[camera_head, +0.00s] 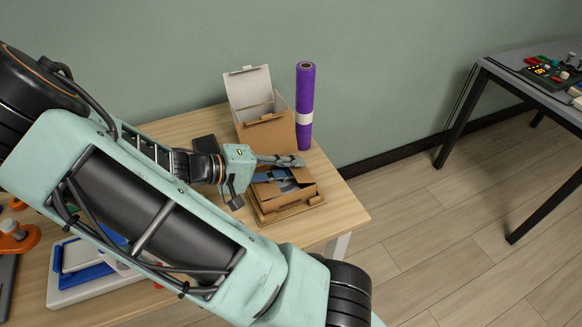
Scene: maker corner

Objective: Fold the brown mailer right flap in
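The brown mailer (296,199) is a low cardboard box near the right end of the wooden table. Its top is open, and a blue-grey item shows inside. A panel on its right side stands out from the opening; its exact angle is hard to tell. My gripper (297,161) reaches in from the left, with its grey fingers over the far edge of the mailer. Whether the fingers touch the cardboard cannot be told. The gap between them is not clear from this angle. The left part of the mailer is partly hidden by my gripper.
A taller cardboard box (267,132) with a raised lid stands behind the mailer, beside an upright purple roll (305,105). A dark flat object (205,143) lies left of the box. A blue and white tray (75,257) is at the front left. Open floor lies to the right.

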